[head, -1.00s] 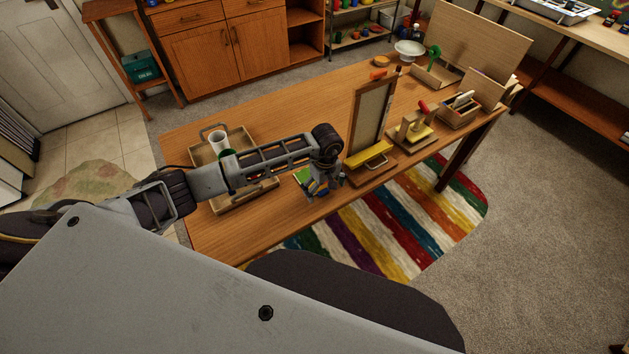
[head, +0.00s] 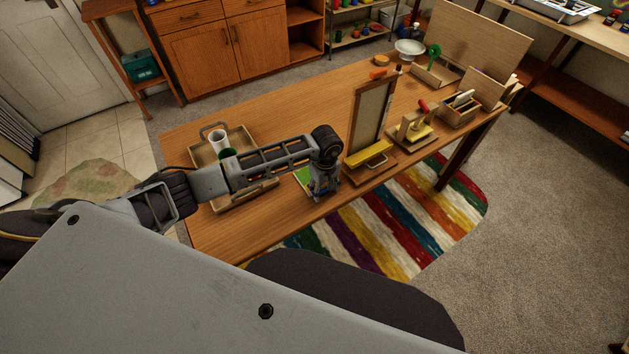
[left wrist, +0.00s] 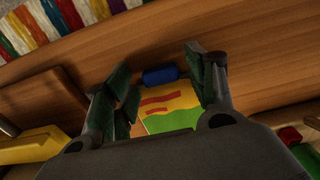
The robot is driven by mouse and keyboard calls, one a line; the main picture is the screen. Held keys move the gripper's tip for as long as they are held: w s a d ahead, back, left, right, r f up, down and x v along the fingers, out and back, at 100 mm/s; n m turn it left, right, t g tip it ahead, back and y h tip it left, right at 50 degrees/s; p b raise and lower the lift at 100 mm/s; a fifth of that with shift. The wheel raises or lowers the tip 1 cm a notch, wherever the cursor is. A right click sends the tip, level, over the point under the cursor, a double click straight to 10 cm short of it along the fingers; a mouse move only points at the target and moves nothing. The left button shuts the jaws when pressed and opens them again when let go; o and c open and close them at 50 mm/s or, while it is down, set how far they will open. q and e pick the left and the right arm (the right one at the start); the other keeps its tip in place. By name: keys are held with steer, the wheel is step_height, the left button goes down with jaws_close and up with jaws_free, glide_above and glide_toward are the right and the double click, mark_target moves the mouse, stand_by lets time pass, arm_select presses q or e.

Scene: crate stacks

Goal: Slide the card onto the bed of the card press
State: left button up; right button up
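A card (left wrist: 168,105) with yellow, red and green areas lies on the table in the left wrist view. A blue piece (left wrist: 160,76) is at its far edge. In the head view only a green part of the card (head: 303,177) shows. My left gripper (left wrist: 160,68) is open, its fingers on either side of the card; I cannot tell whether they touch it. In the head view the left gripper (head: 324,190) hides part of the card. The likely card press, with an upright framed panel (head: 371,112) and yellow bar (head: 368,153), stands just right. My right gripper is not in view.
A wooden tray (head: 245,200) with a white cup (head: 217,141) is left of the card. A small wooden stand with a red-handled tool (head: 424,106) and a wooden box (head: 459,117) stand beyond the press. The table's front edge is close to the gripper.

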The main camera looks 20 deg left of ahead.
arm_select(q)
steer(key=c, duration=0.7)
steer(key=shift+s, duration=0.1)
steer(key=shift+c, duration=0.2)
step_height(320, 180, up, 8)
steer(key=shift+r+b, duration=0.1)
steer(key=shift+b, duration=0.4)
steer(key=shift+r, duration=0.9)
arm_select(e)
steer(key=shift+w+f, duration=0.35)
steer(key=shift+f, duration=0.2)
arm_select(q)
steer(key=shift+a, duration=0.15)
steer(key=s+a+m, duration=0.3)
steer(key=a+m, duration=0.2)
steer(key=m, duration=0.4)
steer(key=shift+a+m, duration=0.4)
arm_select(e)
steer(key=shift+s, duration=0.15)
arm_select(q)
steer(key=shift+s+a+r+m, duration=0.1)
steer(key=shift+a+m, duration=0.1)
steer(key=shift+m, duration=0.1)
